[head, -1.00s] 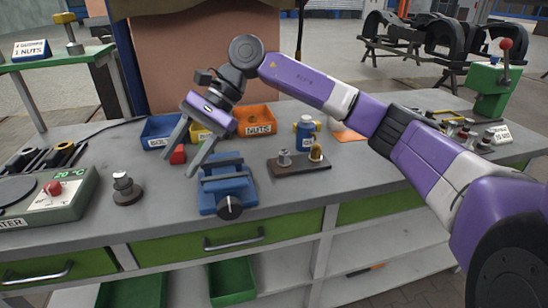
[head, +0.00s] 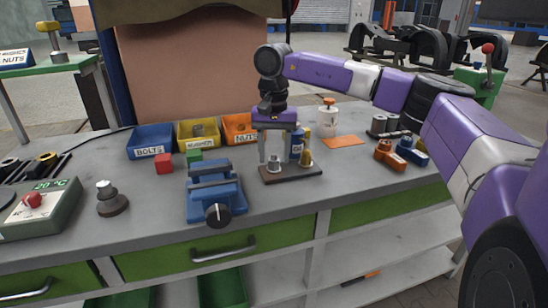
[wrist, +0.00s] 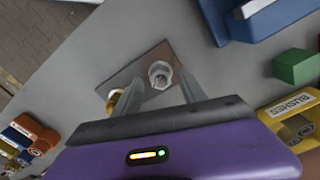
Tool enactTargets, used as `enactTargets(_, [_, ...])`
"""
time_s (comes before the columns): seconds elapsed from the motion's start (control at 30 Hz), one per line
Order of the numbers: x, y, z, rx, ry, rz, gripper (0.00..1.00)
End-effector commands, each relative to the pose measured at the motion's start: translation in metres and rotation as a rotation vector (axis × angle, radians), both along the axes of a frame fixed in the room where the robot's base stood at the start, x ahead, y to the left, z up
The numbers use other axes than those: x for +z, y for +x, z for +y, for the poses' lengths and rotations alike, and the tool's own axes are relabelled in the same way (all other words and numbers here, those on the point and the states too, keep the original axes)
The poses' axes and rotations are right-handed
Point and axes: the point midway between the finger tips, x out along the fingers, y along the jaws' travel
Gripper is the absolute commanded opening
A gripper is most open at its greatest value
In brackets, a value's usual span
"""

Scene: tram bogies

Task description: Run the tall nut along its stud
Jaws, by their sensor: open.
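A dark plate (head: 292,174) on the bench carries a silver hex nut (head: 274,166) on a stud and a taller-looking brass piece (head: 305,160) beside it. My gripper (head: 275,152) points down over the plate, open, with its fingers above and either side of the silver nut. In the wrist view the silver nut (wrist: 160,75) shows between the open fingers, a stud hole or end visible at its centre. The brass piece (wrist: 114,101) is partly hidden behind the left finger. I cannot tell whether the fingers touch the silver nut.
A blue vise (head: 214,190) stands left of the plate. Blue, yellow and orange bins (head: 151,141) line the back. Another nut on a round base (head: 108,198) is at the left. Bare bench lies in front of the plate.

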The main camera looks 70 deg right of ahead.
Motion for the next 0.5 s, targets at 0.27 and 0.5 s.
enactTargets(0.27, [-0.0112, 0.0002, 0.0005, 0.0, 0.0, -0.001, 0.49])
enactTargets(0.5, [-0.0109, 0.0004, 0.0006, 0.0, 0.0, -0.001, 0.31])
